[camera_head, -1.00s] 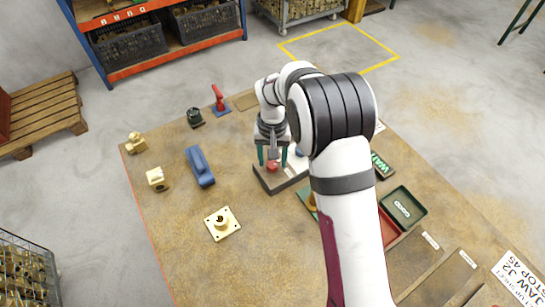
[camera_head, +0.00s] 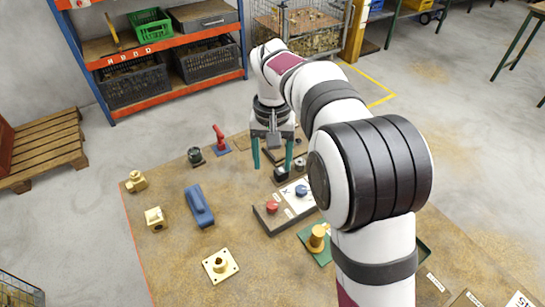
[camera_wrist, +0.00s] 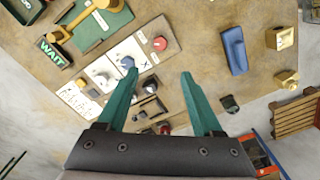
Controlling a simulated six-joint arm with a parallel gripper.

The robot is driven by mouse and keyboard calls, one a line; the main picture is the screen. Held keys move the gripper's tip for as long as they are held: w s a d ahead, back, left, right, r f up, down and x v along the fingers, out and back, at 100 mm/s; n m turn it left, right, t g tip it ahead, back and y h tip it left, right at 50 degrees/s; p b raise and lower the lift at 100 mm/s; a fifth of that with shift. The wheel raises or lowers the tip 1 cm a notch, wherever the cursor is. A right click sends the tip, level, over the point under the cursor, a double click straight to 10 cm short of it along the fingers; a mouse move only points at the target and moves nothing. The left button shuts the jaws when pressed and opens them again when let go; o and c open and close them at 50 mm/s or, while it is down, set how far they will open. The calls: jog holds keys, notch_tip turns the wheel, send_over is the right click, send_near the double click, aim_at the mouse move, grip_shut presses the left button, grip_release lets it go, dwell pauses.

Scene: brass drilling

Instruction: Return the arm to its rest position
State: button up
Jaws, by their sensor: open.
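My gripper (camera_head: 272,160) has two teal fingers, spread apart with nothing between them. In the head view it hangs above the back part of the brown work table (camera_head: 180,250), behind the control box (camera_head: 267,218) with its red button (camera_head: 271,207) and blue knob (camera_head: 301,190). The wrist view also shows the open gripper (camera_wrist: 158,88) above the table, with the red button (camera_wrist: 159,44) beyond the fingertips. My arm hides much of the table's right side in the head view.
A brass flange (camera_head: 220,264), a blue vise-like block (camera_head: 199,206), brass fittings (camera_head: 155,218) and a red clamp (camera_head: 219,138) stand on the table's left half. A yellow part (camera_head: 317,237) sits on a green plate. A shelf rack (camera_head: 180,62) stands behind.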

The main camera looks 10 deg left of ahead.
jog(key=shift+r, duration=0.3)
jog(key=s+d+r+m, duration=0.4)
jog(key=s+d+r, duration=0.1)
jog(key=s+d, duration=0.7)
jog(key=s+d+f+m+y, duration=0.1)
jog(key=s+d+f, duration=0.1)
jog(key=s, duration=0.6)
jog(key=s+d+f+m, duration=0.2)
jog(key=s+d, duration=0.1)
jog(key=s, duration=0.5)
jog(key=shift+f+y, duration=0.4)
